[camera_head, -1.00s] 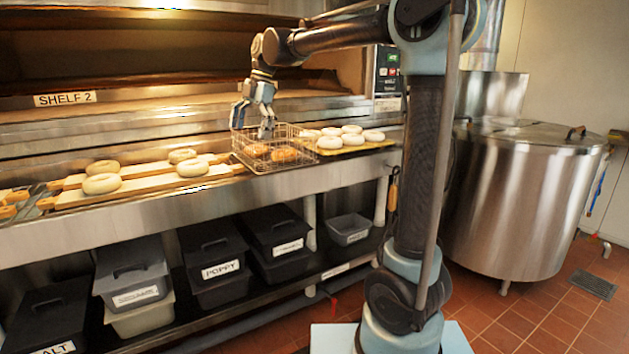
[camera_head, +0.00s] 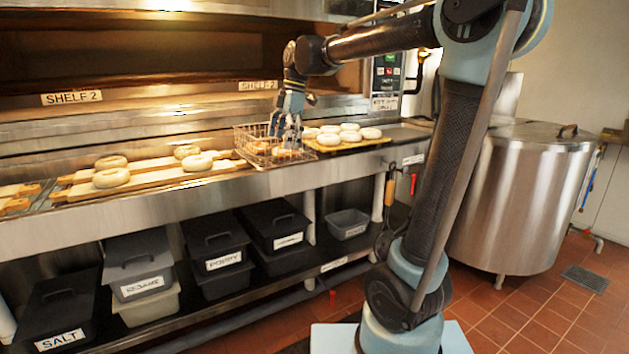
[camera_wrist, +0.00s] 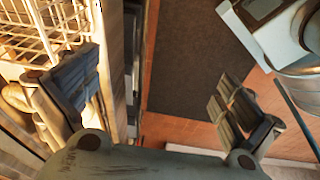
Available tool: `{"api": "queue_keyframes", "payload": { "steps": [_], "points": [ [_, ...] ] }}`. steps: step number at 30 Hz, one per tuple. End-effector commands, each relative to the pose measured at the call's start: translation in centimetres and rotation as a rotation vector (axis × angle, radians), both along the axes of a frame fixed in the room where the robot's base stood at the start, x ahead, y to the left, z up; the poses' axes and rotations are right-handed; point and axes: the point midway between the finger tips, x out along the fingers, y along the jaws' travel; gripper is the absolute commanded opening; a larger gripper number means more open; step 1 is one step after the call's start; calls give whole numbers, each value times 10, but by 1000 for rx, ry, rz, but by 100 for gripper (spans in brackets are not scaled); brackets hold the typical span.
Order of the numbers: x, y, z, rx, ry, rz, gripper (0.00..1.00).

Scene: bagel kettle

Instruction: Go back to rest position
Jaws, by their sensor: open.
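My gripper (camera_head: 288,122) is in front of and above the right part of the wire basket (camera_head: 246,138) on the steel counter, and partly hides it. Its two fingers stand wide apart with nothing between them in the wrist view (camera_wrist: 160,97). The basket's wire grid also shows at the top left of the wrist view (camera_wrist: 38,25). Browned bagels (camera_head: 262,147) lie inside the basket. My arm reaches across from its upright column at the right to the counter.
A board with pale bagels (camera_head: 350,135) lies right of the basket. Wooden boards with more bagels (camera_head: 111,178) lie left. A large lidded steel kettle (camera_head: 525,200) stands at the right. Labelled bins (camera_head: 217,250) fill the shelf below. The red tiled floor is open at front right.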

Motion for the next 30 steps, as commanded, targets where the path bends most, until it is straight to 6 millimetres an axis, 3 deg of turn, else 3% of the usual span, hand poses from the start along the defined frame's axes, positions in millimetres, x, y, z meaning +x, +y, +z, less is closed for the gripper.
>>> {"api": "queue_keyframes", "payload": {
  "steps": [6, 15, 21, 30],
  "points": [
    [-30, -73, -31, -29, 23, -348, 100],
    [-84, -161, -87, -51, 53, -858, 100],
    [-124, -209, -133, -50, 66, -1198, 100],
    [-186, -264, -212, -26, 82, -1697, 100]
  ]
}}
